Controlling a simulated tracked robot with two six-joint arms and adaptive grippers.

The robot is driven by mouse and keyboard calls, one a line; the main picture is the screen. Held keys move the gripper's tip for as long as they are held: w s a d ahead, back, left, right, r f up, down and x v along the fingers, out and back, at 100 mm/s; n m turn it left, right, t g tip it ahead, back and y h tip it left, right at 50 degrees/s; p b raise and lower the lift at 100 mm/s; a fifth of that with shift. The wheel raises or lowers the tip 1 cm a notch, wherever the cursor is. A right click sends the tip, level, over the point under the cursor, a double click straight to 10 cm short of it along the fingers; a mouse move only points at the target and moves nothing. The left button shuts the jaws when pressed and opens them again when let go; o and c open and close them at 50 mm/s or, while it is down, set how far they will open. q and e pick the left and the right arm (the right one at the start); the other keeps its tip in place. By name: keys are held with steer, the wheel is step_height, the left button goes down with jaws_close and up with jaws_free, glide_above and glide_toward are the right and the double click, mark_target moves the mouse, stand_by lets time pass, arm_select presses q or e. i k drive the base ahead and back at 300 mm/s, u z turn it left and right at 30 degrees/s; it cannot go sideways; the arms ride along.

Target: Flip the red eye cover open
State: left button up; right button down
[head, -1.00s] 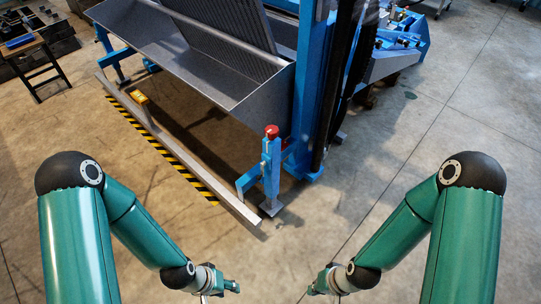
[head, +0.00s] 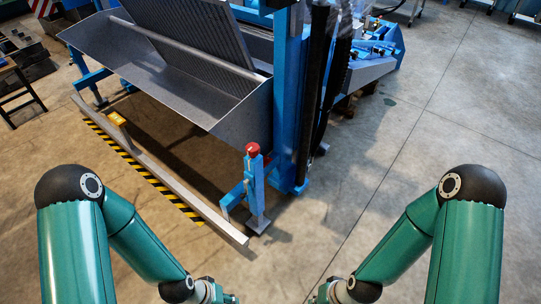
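A small red round cap (head: 252,149) sits on top of a blue post (head: 256,190) at the front right corner of the machine, near the middle of the head view. No other red part shows on the near side, and I cannot tell whether this cap is the eye cover or whether it is open. My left gripper (head: 230,298) and my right gripper (head: 318,299) are at the bottom edge, largely cut off. Both are apart from the post, which stands farther away. Their fingers are too little visible to tell whether they are open.
A blue machine with a grey metal trough (head: 160,75) fills the upper left. Concrete floor (head: 400,150) is clear at right.

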mark_target(266, 160)
steer(key=i, duration=0.65)
steer(key=u, duration=0.1)
steer(key=k, duration=0.65)
steer(key=z, duration=0.3)
steer(key=i, duration=0.85)
steer(key=z, duration=0.55)
steer(key=i, duration=0.75)
